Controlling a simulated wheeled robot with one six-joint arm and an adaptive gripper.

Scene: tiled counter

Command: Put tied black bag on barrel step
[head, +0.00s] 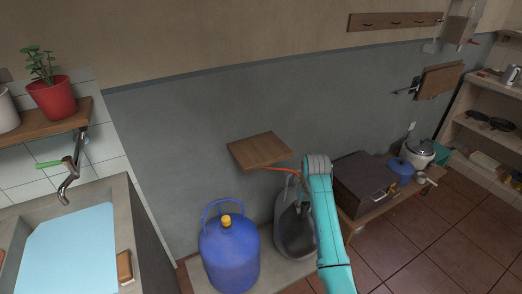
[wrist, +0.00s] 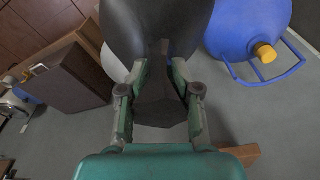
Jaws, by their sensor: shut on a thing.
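The tied black bag (head: 295,235) shows in the head view just right of the blue barrel, beside my arm. In the wrist view, the bag (wrist: 155,25) widens at the top and has a narrow neck with a dark flared end. My gripper (wrist: 160,72) is shut on that neck. The barrel step (head: 272,272) is a low grey ledge under the blue barrel (head: 230,255). The bag is over or at the step's right part; I cannot tell whether its base touches. My arm hides part of the bag in the head view.
The barrel, with yellow cap and raised handle, stands close to the left of the bag. A small wooden wall shelf (head: 259,150) is above, with an orange line at its edge. A brown box (head: 362,180) sits on a low bench to the right. A sink (head: 70,245) is far left.

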